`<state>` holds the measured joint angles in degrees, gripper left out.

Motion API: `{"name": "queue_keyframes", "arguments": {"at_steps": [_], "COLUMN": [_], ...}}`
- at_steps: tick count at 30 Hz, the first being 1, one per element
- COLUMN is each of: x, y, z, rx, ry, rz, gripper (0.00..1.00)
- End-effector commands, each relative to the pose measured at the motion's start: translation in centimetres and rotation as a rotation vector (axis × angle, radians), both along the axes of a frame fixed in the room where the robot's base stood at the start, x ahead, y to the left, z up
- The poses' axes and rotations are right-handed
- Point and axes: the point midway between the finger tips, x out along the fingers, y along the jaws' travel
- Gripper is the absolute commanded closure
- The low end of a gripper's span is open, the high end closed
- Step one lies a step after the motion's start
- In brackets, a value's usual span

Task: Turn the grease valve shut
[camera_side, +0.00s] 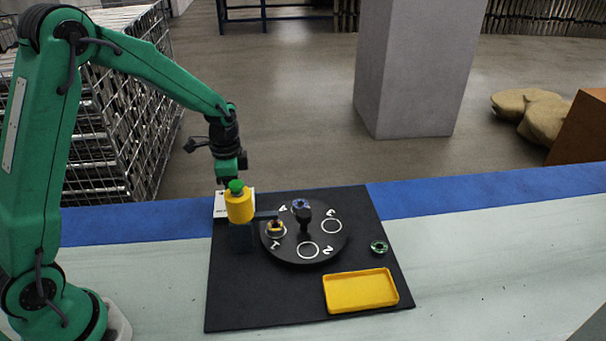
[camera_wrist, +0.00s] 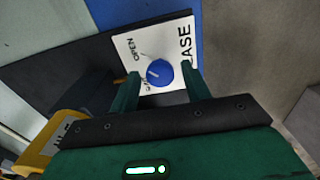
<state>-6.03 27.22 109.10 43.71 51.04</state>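The grease valve is a round blue knob (camera_wrist: 160,74) on a white plate (camera_wrist: 150,42) in the wrist view. The plate reads OPEN and, at its edge, part of a larger word ending in "ASE". A second small label is partly hidden by the knob. A small pale mark shows on the knob's left side; its exact direction is hard to tell. My gripper (camera_wrist: 160,76) is open, one fingertip on each side of the knob with visible gaps. In the side view my gripper (camera_side: 228,181) is above the plate (camera_side: 220,206), and the knob is hidden.
A yellow tray (camera_side: 361,291) and a loose green ring (camera_side: 379,247) lie on the black mat (camera_side: 262,307).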

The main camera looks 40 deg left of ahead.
Motion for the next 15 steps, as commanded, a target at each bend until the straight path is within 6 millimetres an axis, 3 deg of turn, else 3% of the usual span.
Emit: {"name": "queue_keyframes", "arguments": {"at_steps": [1,6,15], "x": [0.0,0.01,0.01], "y": [0.0,0.0,0.0], "z": [0.02,0.03,0.06], "rx": [0.0,0.0,0.0], "ry": [0.0,0.0,0.0], "rz": [0.0,0.0,0.023], "gripper": [0.63,0.92,0.92]}}
